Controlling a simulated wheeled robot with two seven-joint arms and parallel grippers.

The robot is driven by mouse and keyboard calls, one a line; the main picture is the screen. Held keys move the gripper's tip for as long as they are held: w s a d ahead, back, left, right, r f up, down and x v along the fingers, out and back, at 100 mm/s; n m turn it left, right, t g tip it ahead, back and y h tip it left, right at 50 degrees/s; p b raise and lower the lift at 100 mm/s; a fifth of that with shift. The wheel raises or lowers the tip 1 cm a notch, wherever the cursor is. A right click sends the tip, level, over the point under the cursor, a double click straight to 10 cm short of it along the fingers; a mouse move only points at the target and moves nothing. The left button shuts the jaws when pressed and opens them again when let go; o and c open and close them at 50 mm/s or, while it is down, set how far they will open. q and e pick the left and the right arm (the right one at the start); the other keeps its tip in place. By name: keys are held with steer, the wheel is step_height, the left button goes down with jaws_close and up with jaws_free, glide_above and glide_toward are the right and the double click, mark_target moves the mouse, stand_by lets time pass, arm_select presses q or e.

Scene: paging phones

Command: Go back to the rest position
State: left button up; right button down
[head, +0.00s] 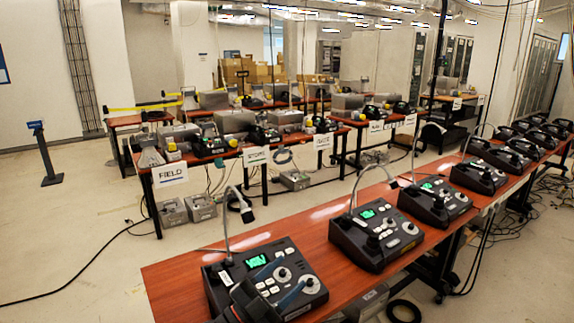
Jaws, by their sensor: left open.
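My left gripper (293,273) is at the bottom of the head view, low over the nearest paging phone (310,292). Its two blue-grey fingers are apart, with no object visible between them. The phone is a black desk console with a green lit screen, round grey knobs, white buttons and a gooseneck microphone. The gripper hides part of its front left; I cannot tell whether they touch. A second paging phone (376,238) and a third one (435,201) stand farther along the same table. My right gripper is not in view.
The red-brown table (175,277) runs from the lower left to the upper right, with several more consoles on it. Behind an open floor strip, another table carries grey boxes and a FIELD sign (171,173). Cables lie on the floor. A dark post (45,155) stands at left.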

arm_select(q)
steer(key=w+a+f+n+t+y, duration=0.2)
steer(key=a+f+n+t+y, duration=0.55)
steer(key=a+n+y, duration=0.5)
steer(key=s+a+f+n+g+y, duration=0.45)
steer(key=f+n+y, duration=0.2)
steer(key=f, duration=0.35)
steer(key=s+a+f+g, duration=0.2)
steer(key=s+f+g, duration=0.5)
steer(key=s, duration=0.5)
steer(key=s+a+f+g, duration=0.2)
steer(key=s+f+g, duration=0.3)
steer(key=s+f, duration=0.55)
step_height(320, 180, down, 20)
steer(key=w+d+g, duration=0.1)
steer(key=d, duration=0.1)
steer(key=s+f, duration=0.3)
steer(key=f, duration=0.8)
steer(key=s+f+g, duration=0.1)
steer(key=s+f, duration=0.3)
steer(key=f, duration=0.8)
steer(key=shift+s+d+f, duration=0.2)
steer(key=shift+d, duration=0.2)
